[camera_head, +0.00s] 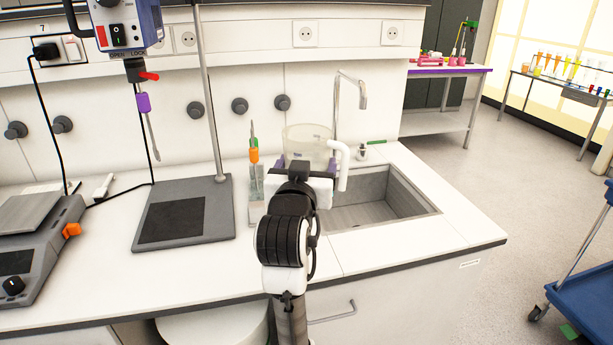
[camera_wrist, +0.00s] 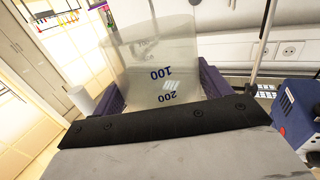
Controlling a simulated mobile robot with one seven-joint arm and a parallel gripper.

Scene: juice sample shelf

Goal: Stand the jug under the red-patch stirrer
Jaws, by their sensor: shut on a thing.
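The jug (camera_head: 307,136) is clear and rounded, with a white handle (camera_head: 341,165) on its right. Blue marks 100 and 200 show on the jug (camera_wrist: 160,50) in the wrist view. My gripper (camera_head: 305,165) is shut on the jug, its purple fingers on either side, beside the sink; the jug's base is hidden. The stirrer (camera_head: 120,25) has a red patch (camera_head: 101,36) on its front and hangs at the upper left on a pole. Its shaft (camera_head: 148,125) points down near the dark stand plate (camera_head: 180,222), left of my gripper.
A rack of tools (camera_head: 255,185) stands between the plate and the jug. The sink (camera_head: 370,205) and tap (camera_head: 350,90) lie to the right. A grey device (camera_head: 35,240) with cables sits at the left. The counter front (camera_head: 250,270) is clear.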

